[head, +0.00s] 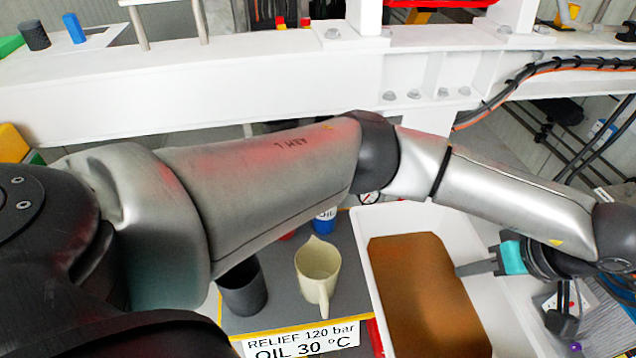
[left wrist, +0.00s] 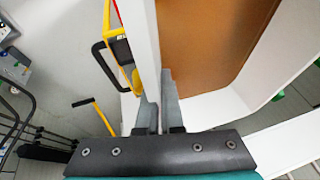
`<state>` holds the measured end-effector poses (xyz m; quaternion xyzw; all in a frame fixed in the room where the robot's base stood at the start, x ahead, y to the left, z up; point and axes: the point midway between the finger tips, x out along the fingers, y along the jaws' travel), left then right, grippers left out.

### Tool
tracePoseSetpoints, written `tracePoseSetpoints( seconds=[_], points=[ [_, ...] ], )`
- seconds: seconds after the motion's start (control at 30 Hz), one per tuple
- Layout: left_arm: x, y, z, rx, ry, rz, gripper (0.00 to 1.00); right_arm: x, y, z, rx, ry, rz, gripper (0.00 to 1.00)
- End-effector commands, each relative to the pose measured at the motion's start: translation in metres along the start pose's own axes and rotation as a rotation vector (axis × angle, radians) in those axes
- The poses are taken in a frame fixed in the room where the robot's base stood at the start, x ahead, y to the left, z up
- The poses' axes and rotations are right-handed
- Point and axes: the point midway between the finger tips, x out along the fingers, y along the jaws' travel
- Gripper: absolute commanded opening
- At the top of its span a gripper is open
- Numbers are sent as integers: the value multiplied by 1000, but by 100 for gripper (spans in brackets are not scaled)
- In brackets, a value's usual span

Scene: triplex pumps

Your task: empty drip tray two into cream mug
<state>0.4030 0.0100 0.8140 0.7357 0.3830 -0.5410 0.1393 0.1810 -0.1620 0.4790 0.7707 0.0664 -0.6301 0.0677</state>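A white tray (head: 392,222) holds a flat brown surface that looks like oil (head: 420,290); it stands right of centre in the head view. The cream mug (head: 318,262) stands upright to its left, handle toward me. My left gripper (head: 466,269) reaches across the tray's right side, one finger showing inside. In the left wrist view the two fingers (left wrist: 159,102) are close together with the white tray wall (left wrist: 146,45) between them, so the gripper appears shut on the rim. The brown surface also shows there (left wrist: 215,40). I cannot make out a number on the tray. My right gripper does not show.
A dark grey cup (head: 243,288) stands left of the mug on a grey, yellow-edged shelf (head: 285,310) with a relief and oil label. A blue container (head: 325,222) is behind the mug. A white beam (head: 180,90) crosses behind; my left arm hides part of the scene.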

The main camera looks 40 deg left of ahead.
Motion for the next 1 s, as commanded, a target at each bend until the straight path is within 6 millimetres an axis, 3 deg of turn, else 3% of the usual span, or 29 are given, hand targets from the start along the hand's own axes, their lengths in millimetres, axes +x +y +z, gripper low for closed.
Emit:
tracePoseSetpoints(
  seconds=[0.1,0.33,0.77,1.0],
  points=[
    [6,12,21,-55,-16,-29,0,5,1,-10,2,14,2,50],
    [5,22,44,-130,-37,-73,0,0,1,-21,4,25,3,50],
    [3,23,48,-151,-42,-86,0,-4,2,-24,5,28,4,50],
    [-1,19,43,-152,-78,-60,0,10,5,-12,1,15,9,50]
  ],
)
